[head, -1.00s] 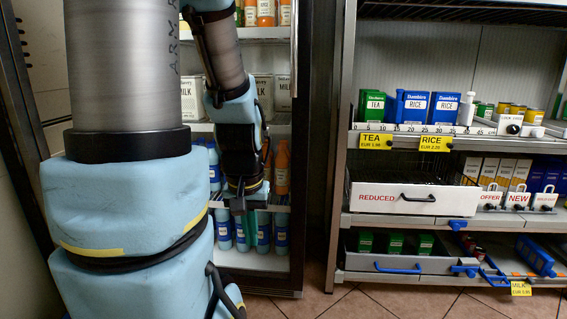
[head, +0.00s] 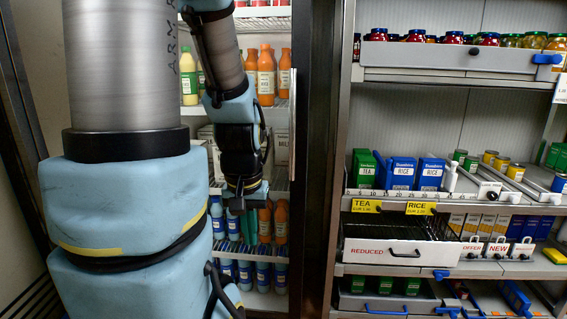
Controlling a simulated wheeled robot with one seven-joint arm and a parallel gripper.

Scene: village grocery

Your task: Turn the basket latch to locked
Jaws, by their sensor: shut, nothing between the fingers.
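A wire basket with a white front panel marked REDUCED (head: 350,252) and a black handle stands on the middle shelf of the right-hand rack. A blue latch-like part (head: 441,274) sits on the shelf edge below the basket's right side. Another blue latch-like part (head: 548,59) is on the top shelf's edge. I cannot tell which is the basket latch or how either is turned. My gripper (head: 249,228) points down in front of the bottle cabinet, left of the rack and apart from the basket. It is shut and empty.
A cabinet with orange bottles (head: 267,75) and blue bottles (head: 262,274) stands behind my arm. Tea boxes (head: 363,170) and rice boxes (head: 400,173) stand above the basket. A dark upright (head: 338,120) separates cabinet and rack. A lower drawer has a blue handle (head: 385,310).

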